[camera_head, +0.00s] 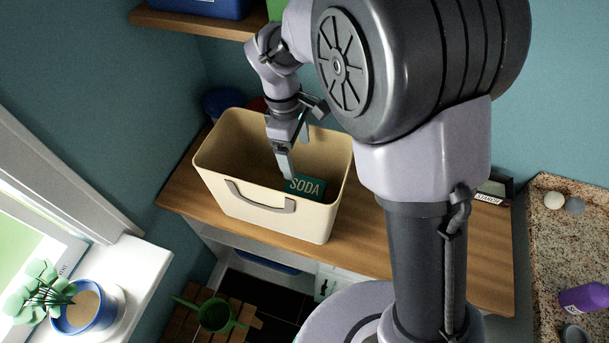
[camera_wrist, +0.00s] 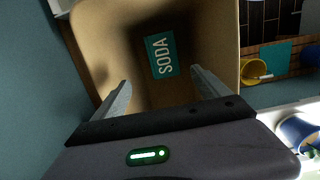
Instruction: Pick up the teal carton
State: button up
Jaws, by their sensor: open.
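The teal carton (camera_head: 306,187), marked SODA, is inside a cream bin (camera_head: 262,208) with a grey handle. In the wrist view the carton (camera_wrist: 161,56) lies in the bin (camera_wrist: 100,22), ahead of my fingers and between their lines. My gripper (camera_head: 286,172) reaches down into the bin's opening. In the head view a fingertip overlaps the carton's left edge; I cannot tell whether it touches. In the wrist view my gripper (camera_wrist: 161,88) is open, with nothing between the two fingers. The carton's lower part is hidden in the head view.
The bin stands on a wooden counter (camera_head: 380,245) in a corner, its walls close around my gripper. A shelf (camera_head: 190,22) hangs above. A dark box (camera_head: 494,188) is at the counter's right. A potted plant (camera_head: 85,309) stands on the windowsill. A green watering can (camera_head: 215,314) is below.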

aim_at(306, 194)
jog(key=f+b, duration=0.1)
jog(key=f, duration=0.4)
jog(key=s+d+f+b, duration=0.1)
jog(key=f, duration=0.4)
jog(key=d+f+b, duration=0.1)
jog(key=f, duration=0.5)
jog(key=shift+s+d+b, duration=0.15)
jog(key=shift+s+b, duration=0.15)
jog(key=shift+s, duration=0.05)
jog(key=shift+f, duration=0.3)
grip_shut()
